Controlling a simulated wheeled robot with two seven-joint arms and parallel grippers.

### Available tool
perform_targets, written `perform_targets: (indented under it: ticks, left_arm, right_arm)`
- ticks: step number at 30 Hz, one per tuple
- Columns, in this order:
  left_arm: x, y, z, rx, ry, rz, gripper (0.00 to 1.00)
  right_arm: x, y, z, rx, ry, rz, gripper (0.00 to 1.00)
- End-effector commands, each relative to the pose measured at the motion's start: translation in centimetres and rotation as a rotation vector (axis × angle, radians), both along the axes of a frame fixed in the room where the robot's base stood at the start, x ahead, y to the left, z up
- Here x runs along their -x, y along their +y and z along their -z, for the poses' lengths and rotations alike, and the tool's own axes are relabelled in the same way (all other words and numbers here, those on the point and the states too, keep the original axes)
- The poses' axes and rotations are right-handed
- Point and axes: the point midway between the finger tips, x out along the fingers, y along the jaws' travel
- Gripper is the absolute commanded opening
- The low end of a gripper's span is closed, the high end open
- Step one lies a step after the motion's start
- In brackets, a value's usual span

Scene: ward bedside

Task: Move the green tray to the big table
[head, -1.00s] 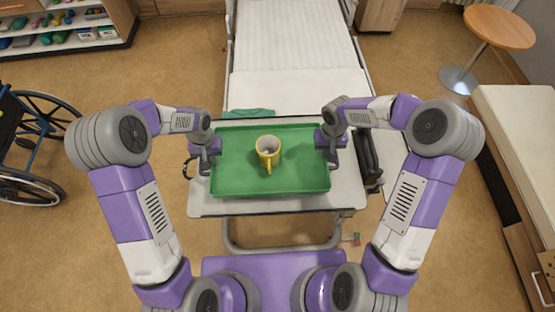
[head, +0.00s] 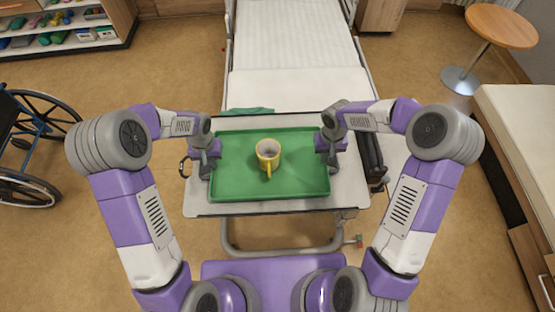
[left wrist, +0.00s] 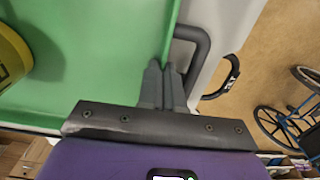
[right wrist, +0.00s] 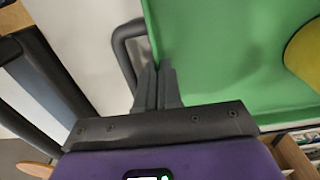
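The green tray (head: 240,188) is over the white overbed table in the head view, with a yellow mug (head: 268,155) standing on it. I cannot tell whether the tray is touching the tabletop or just above it. My left gripper (head: 206,164) is at the tray's left side, and its fingers (left wrist: 163,82) are close together on the grey side handle (left wrist: 200,45). My right gripper (head: 330,152) is at the right side, its fingers (right wrist: 157,82) likewise close together on the other handle (right wrist: 122,45). The fingertips are partly hidden against the rim.
The overbed table (head: 345,190) has bare margins around the tray. A bed (head: 295,90) lies behind it. A wheelchair (head: 30,145) stands left, a round wooden table (head: 500,25) far right, and a padded bench or bed (head: 520,130) at right. Floor is free between them.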

Motion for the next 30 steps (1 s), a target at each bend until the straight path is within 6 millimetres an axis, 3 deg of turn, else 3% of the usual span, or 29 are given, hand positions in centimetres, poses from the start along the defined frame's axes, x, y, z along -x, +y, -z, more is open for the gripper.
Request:
perform_targets:
  ticks: [3, 4, 8, 19, 23, 30]
  left_arm:
    - [0.0, 0.0, 0.7, 0.000, -0.002, 0.000, 0.00]
    - [0.0, 0.0, 0.6, -0.001, 0.000, 0.000, 0.10]
    - [0.0, 0.0, 0.5, 0.000, 0.000, 0.000, 0.29]
    - [-0.1, 0.0, -0.1, 0.000, -0.002, 0.000, 0.30]
    - [-0.1, 0.0, -1.9, 0.001, -0.005, 0.000, 0.30]
    - [-0.1, 0.0, -7.1, 0.001, -0.006, -0.001, 0.30]
  right_arm:
    - [0.0, 0.0, 0.7, 0.001, -0.002, 0.000, 0.00]
    - [0.0, 0.0, 0.6, 0.001, 0.000, 0.001, 0.10]
    - [0.0, 0.0, 0.5, 0.001, 0.000, 0.000, 0.29]
    - [0.0, 0.0, 0.5, 0.000, 0.000, 0.000, 0.30]
    - [0.0, 0.0, 0.5, 0.000, 0.000, 0.000, 0.30]
    - [0.0, 0.0, 0.5, 0.000, 0.000, 0.000, 0.30]
